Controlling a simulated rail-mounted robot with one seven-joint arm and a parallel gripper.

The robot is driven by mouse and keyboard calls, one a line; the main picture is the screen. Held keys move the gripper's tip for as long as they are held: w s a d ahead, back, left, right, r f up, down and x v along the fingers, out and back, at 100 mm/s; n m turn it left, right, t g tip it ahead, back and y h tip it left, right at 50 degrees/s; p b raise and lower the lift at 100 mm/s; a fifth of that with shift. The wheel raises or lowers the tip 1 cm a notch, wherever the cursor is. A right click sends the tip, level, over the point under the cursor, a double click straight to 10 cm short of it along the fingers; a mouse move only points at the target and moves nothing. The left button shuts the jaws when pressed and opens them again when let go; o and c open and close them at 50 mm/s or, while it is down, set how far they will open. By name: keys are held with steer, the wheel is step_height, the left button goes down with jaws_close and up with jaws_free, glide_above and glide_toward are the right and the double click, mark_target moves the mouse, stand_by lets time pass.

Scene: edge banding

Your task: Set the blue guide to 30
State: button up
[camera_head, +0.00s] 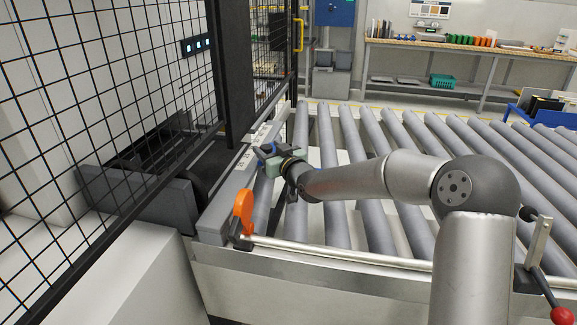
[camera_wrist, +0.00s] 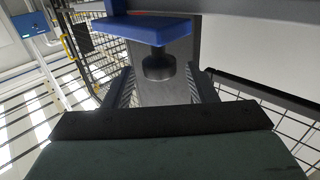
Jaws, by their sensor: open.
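The blue guide (camera_wrist: 150,29) shows in the wrist view as a flat blue block at the top, with a dark round knob (camera_wrist: 159,67) just below it in the picture. My gripper (camera_wrist: 162,84) is open, with one dark finger on each side of the knob in the picture; I see no clear contact. In the head view my gripper (camera_head: 266,153) is at the grey rail (camera_head: 226,196) along the conveyor's left edge. Pale strips with small dark marks lie on this rail, too small to read. The guide is not clearly distinguishable in the head view.
A black mesh fence (camera_head: 110,100) stands left of the rail. An orange handle (camera_head: 243,212) rises at the rail's near end. Grey conveyor rollers (camera_head: 335,160) extend to the right under my arm. A red-knobbed lever (camera_head: 562,315) is at the lower right.

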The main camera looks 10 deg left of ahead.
steer(key=b+v, duration=0.1)
steer(key=v, duration=1.4)
steer(key=shift+s, duration=0.15)
steer(key=shift+d, duration=0.15)
